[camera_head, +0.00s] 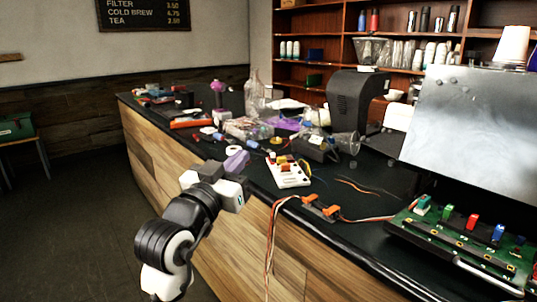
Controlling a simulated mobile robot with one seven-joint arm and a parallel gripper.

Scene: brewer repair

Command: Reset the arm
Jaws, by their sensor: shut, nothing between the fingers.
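My arm rises from the bottom of the view, with grey and white links, in front of the counter's wooden side. My gripper (240,195) is at its upper end, beside the counter's front edge. It is shut and holds nothing. The fingertips are small in the picture and partly blend with the gripper body. A lilac object (237,161) lies just behind the gripper on the counter, partly hidden by it.
The dark counter (375,213) holds a white board with coloured blocks (287,172), orange clamps with wires (321,208), a green circuit board (455,243) and a black machine (355,101). Wires hang over the front edge. The floor (75,215) at left is clear.

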